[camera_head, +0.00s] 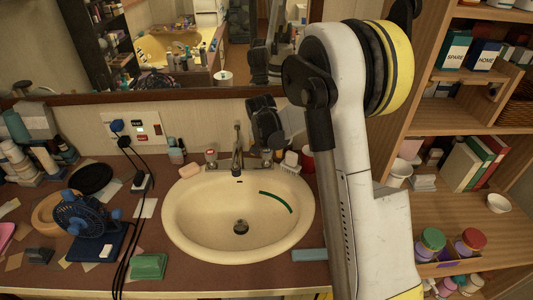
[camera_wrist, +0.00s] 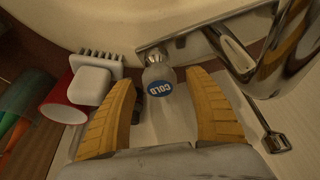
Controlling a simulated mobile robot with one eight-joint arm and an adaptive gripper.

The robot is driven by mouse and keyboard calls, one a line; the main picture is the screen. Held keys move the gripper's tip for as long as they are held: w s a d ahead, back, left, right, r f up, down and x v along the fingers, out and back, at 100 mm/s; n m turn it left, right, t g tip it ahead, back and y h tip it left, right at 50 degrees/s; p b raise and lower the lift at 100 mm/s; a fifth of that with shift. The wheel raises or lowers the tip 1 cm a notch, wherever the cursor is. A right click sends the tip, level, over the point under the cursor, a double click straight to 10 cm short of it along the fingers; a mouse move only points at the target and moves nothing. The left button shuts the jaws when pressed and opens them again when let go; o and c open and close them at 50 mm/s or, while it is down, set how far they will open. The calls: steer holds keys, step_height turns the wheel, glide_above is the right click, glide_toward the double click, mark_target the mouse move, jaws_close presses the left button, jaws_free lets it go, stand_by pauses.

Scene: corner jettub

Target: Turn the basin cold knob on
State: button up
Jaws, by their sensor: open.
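The basin cold knob (camera_wrist: 158,82), a pale handle with a blue COLD label, sits between the two yellow finger pads of my gripper (camera_wrist: 160,90) in the wrist view. The gripper is open, with a finger on each side and visible gaps to the knob. In the head view my dark gripper (camera_head: 266,128) is above the back right rim of the cream basin (camera_head: 185,220), and I cannot make out the cold knob there. The chrome faucet (camera_head: 237,152) stands left of the gripper; it also shows in the wrist view (camera_wrist: 285,55).
A red-marked knob (camera_head: 210,154) and a soap bar (camera_head: 189,170) are left of the faucet. A white brush (camera_wrist: 92,78) and a red cup (camera_wrist: 66,103) stand close beside one finger. A mirror is behind; wooden shelves (camera_head: 470,130) are at right.

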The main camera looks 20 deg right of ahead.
steer(key=c, duration=1.2)
steer(key=shift+n, duration=0.4)
steer(key=n+y, duration=0.1)
steer(key=n, duration=0.1)
steer(key=n+y, duration=0.1)
steer(key=n, duration=0.1)
steer(key=shift+n+t, duration=0.3)
steer(key=shift+n+y+p, duration=0.4)
steer(key=shift+n+y, duration=0.3)
steer(key=shift+n, duration=1)
steer(key=o, duration=1.2)
